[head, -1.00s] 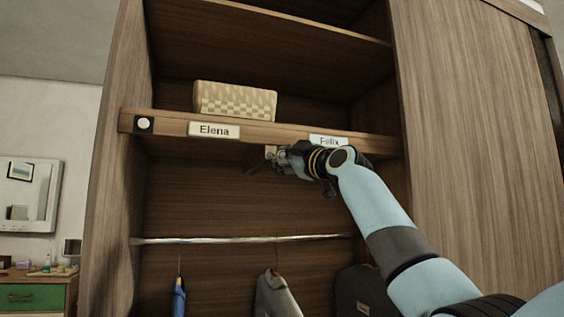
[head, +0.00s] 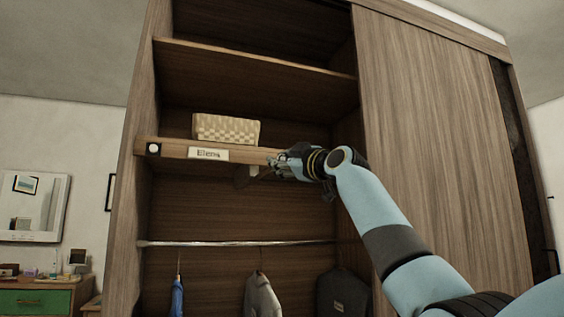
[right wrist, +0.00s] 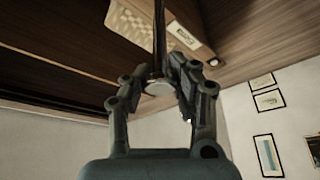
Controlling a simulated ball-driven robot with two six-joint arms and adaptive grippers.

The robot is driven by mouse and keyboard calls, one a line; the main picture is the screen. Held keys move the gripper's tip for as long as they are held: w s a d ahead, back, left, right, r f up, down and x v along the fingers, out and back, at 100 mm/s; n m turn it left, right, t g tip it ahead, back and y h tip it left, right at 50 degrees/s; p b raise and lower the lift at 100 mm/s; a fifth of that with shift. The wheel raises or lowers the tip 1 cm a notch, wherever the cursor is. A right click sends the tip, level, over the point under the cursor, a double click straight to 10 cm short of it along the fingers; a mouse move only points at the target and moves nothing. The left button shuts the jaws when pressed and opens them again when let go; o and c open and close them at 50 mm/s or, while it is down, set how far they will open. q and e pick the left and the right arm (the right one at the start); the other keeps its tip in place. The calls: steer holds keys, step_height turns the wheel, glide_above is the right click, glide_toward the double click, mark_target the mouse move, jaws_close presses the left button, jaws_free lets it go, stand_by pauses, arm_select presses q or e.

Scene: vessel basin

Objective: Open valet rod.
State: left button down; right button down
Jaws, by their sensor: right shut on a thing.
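The valet rod (right wrist: 158,40) shows in the right wrist view as a thin dark bar running from the shelf underside to a pale round end cap (right wrist: 158,88) between my fingers. In the head view its bracket (head: 243,176) hangs under the shelf, right of the Elena label (head: 208,154). My right gripper (head: 280,165), also in the right wrist view (right wrist: 157,85), is shut on the rod's end, in front of the shelf edge. It hides the shelf's right part in the head view. My left gripper is not in view.
The shelf (head: 175,149) carries a woven box (head: 226,129). Below, a hanging rail (head: 220,243) holds clothes (head: 262,297). A closed wooden door panel (head: 430,110) stands to the right. A green-drawer dresser (head: 35,299) is far left.

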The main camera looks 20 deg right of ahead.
steer(key=shift+w+f, duration=0.1)
steer(key=shift+f, duration=0.05)
steer(key=c, duration=1.5)
jaws_free()
steer(key=shift+o, duration=1.2)
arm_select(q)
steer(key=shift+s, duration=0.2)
arm_select(e)
steer(key=v, duration=1.2)
